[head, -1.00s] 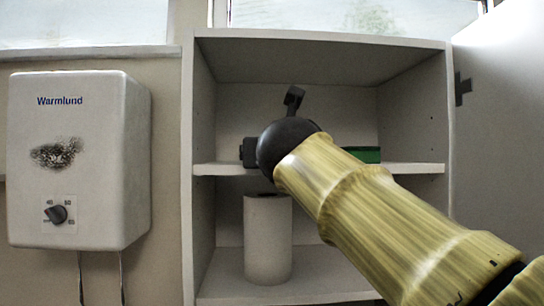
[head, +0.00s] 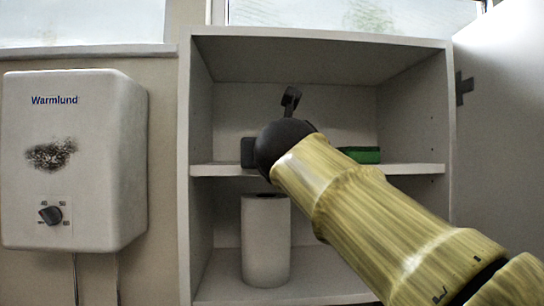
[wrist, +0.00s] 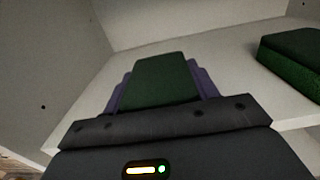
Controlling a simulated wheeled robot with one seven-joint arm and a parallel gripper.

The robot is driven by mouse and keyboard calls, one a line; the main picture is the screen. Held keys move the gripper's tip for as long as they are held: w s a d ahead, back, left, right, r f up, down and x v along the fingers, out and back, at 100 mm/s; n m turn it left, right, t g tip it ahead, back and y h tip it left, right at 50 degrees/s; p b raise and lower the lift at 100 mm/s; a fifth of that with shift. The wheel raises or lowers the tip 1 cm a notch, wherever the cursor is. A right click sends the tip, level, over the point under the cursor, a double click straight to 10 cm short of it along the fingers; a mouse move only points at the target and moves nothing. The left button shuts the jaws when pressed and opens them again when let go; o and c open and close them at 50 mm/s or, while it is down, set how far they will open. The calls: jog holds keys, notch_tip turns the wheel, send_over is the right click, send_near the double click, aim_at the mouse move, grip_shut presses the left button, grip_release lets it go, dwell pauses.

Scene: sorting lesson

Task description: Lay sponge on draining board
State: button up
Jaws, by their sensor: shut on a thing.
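A dark green sponge (wrist: 158,80) is between the two purple fingers of my gripper (wrist: 162,88) in the wrist view. My gripper is shut on it, inside the open cabinet at the middle shelf (head: 415,168). I cannot tell whether the held sponge touches the shelf. In the head view my arm hides the fingers and the held sponge. A second green block, like a sponge, (head: 362,155) lies on the same shelf to the right; it also shows in the wrist view (wrist: 295,58). No draining board is in view.
A white paper roll (head: 265,240) stands on the cabinet floor below the shelf. The cabinet's side walls (head: 202,130) and top panel (head: 320,38) close in the space. A white Warmlund heater (head: 75,160) hangs at the left. An open door panel (head: 505,140) is at the right.

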jog(key=shift+s+d+r, duration=0.1)
jog(key=shift+s+r, duration=0.05)
jog(key=shift+r, duration=3.3)
jog(key=s+d+b, duration=0.2)
jog(key=s+d, duration=1)
jog(key=s, duration=0.3)
jog(key=shift+d+b, duration=0.3)
jog(key=shift+b, duration=0.05)
jog(key=shift+a, duration=0.1)
